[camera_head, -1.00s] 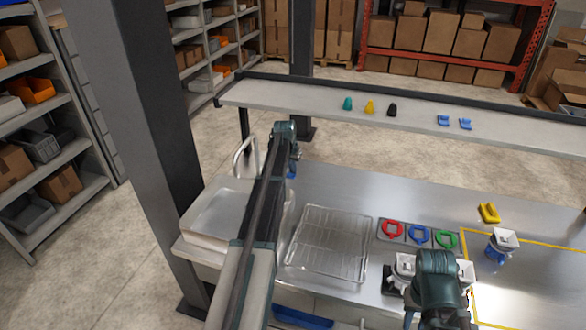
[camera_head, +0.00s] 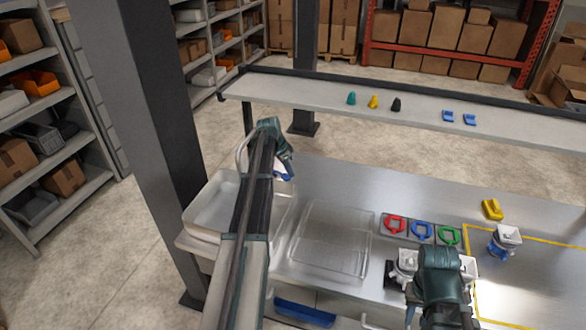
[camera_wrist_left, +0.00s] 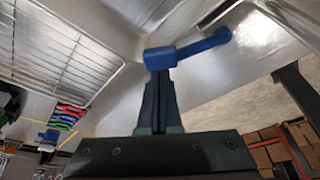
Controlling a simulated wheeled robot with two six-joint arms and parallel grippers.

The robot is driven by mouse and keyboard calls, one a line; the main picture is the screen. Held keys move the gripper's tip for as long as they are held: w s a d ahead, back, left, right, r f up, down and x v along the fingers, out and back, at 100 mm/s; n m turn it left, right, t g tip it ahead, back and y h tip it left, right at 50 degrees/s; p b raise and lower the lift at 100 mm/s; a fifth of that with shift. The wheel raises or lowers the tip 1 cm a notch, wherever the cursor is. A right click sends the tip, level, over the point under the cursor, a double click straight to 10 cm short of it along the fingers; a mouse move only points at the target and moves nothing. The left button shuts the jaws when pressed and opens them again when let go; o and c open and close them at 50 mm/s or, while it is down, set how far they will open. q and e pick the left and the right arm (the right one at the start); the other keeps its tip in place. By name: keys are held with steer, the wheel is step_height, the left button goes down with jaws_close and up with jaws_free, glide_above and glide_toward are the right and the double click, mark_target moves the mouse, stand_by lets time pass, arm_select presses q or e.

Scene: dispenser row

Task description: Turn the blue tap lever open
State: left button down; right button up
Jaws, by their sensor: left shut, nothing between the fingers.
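The blue tap lever (camera_wrist_left: 200,49) crosses the upper middle of the left wrist view, its hub at the left and its handle reaching right. A metal tap pipe (camera_wrist_left: 222,14) runs close above it. My left gripper (camera_wrist_left: 158,82) is shut and empty, its fingertips right at the hub; I cannot tell whether they touch. In the head view the lever (camera_head: 283,175) shows as a small blue piece below my left gripper (camera_head: 287,163), beside the sink (camera_head: 205,215). My right arm is at the lower right; its fingers are hidden.
A wire rack (camera_head: 325,238) lies right of the sink. Red (camera_head: 395,225), blue (camera_head: 422,230) and green (camera_head: 450,235) pieces sit in a row on the counter. A yellow piece (camera_head: 492,209) and a white-topped dispenser (camera_head: 505,240) stand further right.

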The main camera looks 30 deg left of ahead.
mark_target(283, 177)
arm_select(q)
steer(key=s+m, duration=0.1)
steer(key=s+a+m, duration=0.1)
steer(key=m, duration=0.1)
steer(key=shift+s+m+g+h, duration=0.2)
steer(key=shift+m+g+h, duration=0.1)
steer(key=shift+g+h, duration=0.1)
steer(key=shift+s+a, duration=0.3)
steer(key=shift+s, duration=0.15)
steer(key=shift+w, duration=0.1)
